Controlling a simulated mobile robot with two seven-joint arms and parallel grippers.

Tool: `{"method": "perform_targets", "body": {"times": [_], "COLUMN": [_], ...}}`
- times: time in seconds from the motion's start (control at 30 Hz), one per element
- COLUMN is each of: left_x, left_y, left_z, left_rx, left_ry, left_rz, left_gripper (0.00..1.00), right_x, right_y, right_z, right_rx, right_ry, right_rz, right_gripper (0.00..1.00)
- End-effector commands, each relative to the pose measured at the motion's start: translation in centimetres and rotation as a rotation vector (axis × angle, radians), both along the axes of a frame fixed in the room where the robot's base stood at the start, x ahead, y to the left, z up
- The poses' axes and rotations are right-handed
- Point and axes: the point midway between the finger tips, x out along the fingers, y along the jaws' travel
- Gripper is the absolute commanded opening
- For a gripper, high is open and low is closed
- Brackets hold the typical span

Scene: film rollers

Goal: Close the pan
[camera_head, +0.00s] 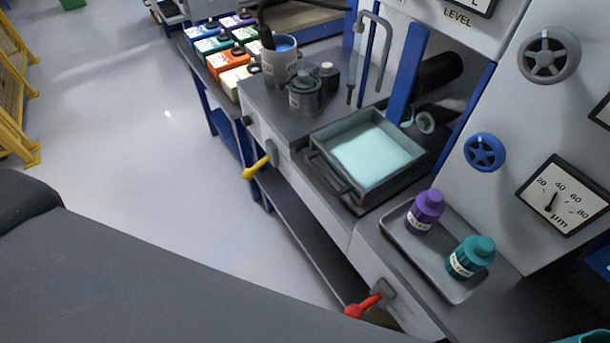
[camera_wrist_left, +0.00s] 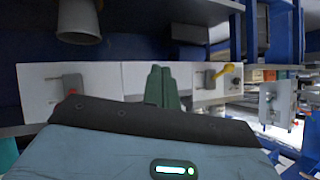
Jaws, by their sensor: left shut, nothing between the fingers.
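The pan (camera_head: 397,182) is a grey rectangular tray of pale teal liquid, at the machine's front in the head view. Its dark bar handle (camera_head: 333,177) faces the aisle at the left. The pan lies level, with open space behind it towards the rollers. In the left wrist view, the two greenish fingers of my left gripper (camera_wrist_left: 162,87) are together, with nothing seen between them. They point towards white machine panels; I cannot identify the pan there. My left gripper is not visible in the head view. My right gripper is in neither view.
A small tray (camera_head: 399,241) with a purple bottle (camera_head: 425,212) and a teal bottle (camera_head: 471,257) stands right of the pan. A yellow lever (camera_head: 256,167) and a red lever (camera_head: 362,306) stick out from the front. The grey floor (camera_head: 150,180) at left is clear.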

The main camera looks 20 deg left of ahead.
Motion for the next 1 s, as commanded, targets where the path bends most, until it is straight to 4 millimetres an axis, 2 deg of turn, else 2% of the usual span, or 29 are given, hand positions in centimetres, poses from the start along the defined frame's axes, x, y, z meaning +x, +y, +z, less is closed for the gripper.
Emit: {"method": "perform_targets", "body": {"times": [0.03, 0.17, 0.3, 0.43, 0.63, 1.0], "left_x": [1.6, 6.3, 11.8, 15.2, 17.4, 18.3], "left_y": [0.3, 1.0, 1.8, 2.4, 2.9, 2.5], "left_z": [-0.1, 1.3, 4.0, 6.7, 9.5, 10.3], "left_rx": [0.051, 0.217, 0.461, 0.672, 0.854, 0.879], "left_ry": [-0.067, -0.299, -0.625, -0.900, -1.136, -1.172], "left_rz": [-0.053, -0.206, -0.385, -0.503, -0.576, -0.581], "left_gripper": [0.00, 0.00, 0.00, 0.00, 0.00, 0.00], "right_x": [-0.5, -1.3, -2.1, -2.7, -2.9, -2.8], "right_y": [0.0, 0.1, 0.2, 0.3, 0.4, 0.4], "right_z": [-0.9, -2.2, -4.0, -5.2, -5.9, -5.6], "right_rx": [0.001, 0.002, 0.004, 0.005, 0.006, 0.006], "right_ry": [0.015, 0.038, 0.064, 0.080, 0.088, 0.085], "right_rz": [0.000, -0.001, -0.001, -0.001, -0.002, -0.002], "right_gripper": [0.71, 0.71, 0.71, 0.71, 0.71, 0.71]}}
